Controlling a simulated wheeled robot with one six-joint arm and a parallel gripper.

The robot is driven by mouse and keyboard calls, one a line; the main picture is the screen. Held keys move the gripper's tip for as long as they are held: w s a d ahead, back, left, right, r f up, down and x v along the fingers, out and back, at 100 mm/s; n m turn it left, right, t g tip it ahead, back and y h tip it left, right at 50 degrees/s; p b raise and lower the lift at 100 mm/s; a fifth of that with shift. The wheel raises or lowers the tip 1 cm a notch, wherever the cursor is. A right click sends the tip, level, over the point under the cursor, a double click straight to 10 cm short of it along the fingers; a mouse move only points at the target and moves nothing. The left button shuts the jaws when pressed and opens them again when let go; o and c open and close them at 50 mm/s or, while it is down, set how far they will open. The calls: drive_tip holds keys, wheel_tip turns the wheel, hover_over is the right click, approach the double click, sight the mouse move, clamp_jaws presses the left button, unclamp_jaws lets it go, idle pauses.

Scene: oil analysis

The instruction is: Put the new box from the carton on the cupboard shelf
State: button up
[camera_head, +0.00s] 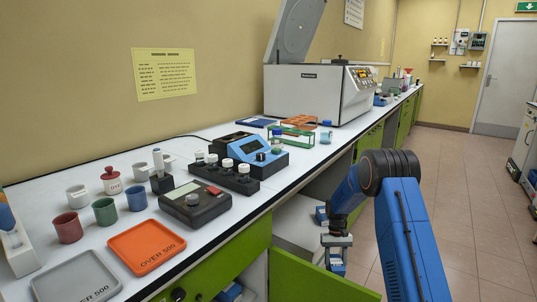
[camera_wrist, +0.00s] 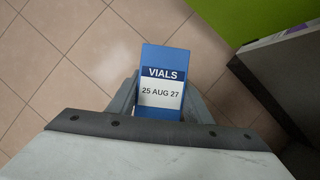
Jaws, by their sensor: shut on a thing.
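My gripper (camera_head: 337,240) is shut on a blue box (camera_head: 337,268) with a white label. In the wrist view the box (camera_wrist: 160,60) sits between the fingers, and its label reads "VIALS" and "25 AUG 27". The held box is over the floor, just outside the open cupboard under the bench. A pale cupboard shelf (camera_head: 298,224) shows behind my gripper. Another blue and white box (camera_head: 321,215) stands on it, partly hidden by my arm. Blue items (camera_head: 232,292) show low under the bench; I cannot tell whether they are in the carton.
An open green cupboard door (camera_head: 305,280) stands below and left of my gripper. A dark cupboard edge (camera_wrist: 255,85) is right of the box in the wrist view. The bench top (camera_head: 215,205) above carries cups, trays and instruments.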

drive_tip(key=s+f, duration=0.6)
drive_tip(key=f, duration=0.2)
drive_tip(key=shift+s, duration=0.3)
